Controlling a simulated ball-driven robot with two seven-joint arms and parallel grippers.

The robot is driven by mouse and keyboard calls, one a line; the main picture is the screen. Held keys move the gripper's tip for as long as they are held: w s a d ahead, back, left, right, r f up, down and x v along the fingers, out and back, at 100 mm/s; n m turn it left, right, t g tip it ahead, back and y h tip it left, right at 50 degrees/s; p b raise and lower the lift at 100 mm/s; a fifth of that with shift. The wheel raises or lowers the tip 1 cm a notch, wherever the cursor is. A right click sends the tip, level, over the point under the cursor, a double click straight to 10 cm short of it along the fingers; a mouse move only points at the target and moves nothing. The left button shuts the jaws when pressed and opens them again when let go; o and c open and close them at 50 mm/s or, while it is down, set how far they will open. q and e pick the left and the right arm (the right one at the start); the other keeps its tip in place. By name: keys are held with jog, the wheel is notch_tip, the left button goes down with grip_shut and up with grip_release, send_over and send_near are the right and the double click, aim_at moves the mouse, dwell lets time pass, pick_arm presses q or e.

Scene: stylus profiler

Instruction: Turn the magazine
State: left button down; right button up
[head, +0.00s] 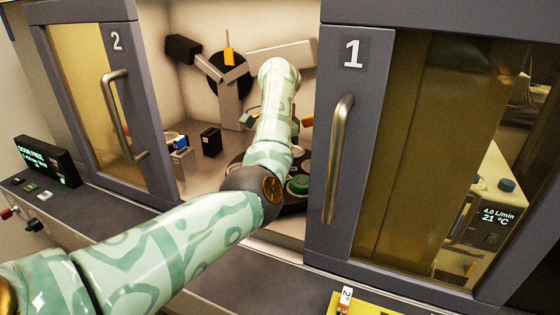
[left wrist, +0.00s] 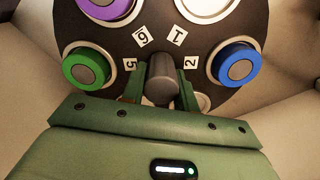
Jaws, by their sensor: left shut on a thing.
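The magazine (left wrist: 165,50) is a dark round disc seen from above in the left wrist view. Purple, white, green and blue round pieces sit around it, with number tags 5, 6, 1 and 2 near its middle. A grey knob (left wrist: 160,72) stands at its centre. My left gripper (left wrist: 160,88) is shut on this knob, one green finger on each side. In the head view my left arm reaches between the two doors and hides most of the magazine; the green piece (head: 299,184) shows beside the arm. My right gripper is in neither view.
Door 2 (head: 101,15) is left of the opening and door 1 (head: 345,20) right of it, both with metal handles. Inside, a dark wheel with an orange pointer (head: 229,57) is on the back wall. A small black block (head: 211,142) stands left of my arm.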

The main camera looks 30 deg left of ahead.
pick_arm(q)
jog(key=shift+n, duration=0.3)
dwell(0.4)
jog(key=c, duration=1.1)
grip_release()
jog(key=shift+o, duration=0.2)
jog(key=shift+r, duration=0.1)
notch_tip(320, 180, up, 11)
jog(key=p, duration=0.2)
jog(key=shift+p, duration=0.35)
jog(key=shift+r, duration=0.4)
